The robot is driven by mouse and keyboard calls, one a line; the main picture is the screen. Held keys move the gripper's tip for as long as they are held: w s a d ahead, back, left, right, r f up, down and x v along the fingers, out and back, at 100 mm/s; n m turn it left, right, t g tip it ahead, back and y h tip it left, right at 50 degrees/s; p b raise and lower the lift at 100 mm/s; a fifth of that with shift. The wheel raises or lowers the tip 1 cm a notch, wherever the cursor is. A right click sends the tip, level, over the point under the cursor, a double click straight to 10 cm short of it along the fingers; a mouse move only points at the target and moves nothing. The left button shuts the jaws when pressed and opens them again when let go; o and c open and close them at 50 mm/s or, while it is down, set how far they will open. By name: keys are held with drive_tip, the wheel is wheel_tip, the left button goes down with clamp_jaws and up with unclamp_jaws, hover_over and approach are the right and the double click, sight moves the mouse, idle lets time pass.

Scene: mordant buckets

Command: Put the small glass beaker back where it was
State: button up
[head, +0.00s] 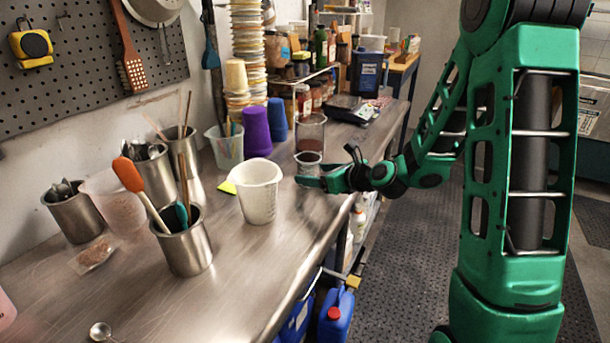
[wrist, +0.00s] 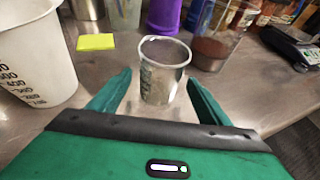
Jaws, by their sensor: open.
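The small glass beaker (wrist: 163,72) stands upright on the metal counter in the wrist view, clear and empty-looking. It also shows in the head view (head: 308,160), partly behind my gripper's fingers. My gripper (wrist: 152,92) is open, with one green finger on each side of the beaker's near part. In the head view my gripper (head: 312,182) reaches in low over the counter from the right. I cannot tell whether either finger touches the glass.
A white measuring jug (head: 260,192) stands left of the beaker, near a yellow sticky note (wrist: 96,42). A larger glass beaker with dark reddish contents (head: 310,133) stands close behind. Purple cups (head: 256,132) and steel utensil pots (head: 186,246) are further left. The counter's edge is near.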

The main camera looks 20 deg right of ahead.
sight(316, 174)
drive_tip(key=v, duration=0.5)
idle(0.4)
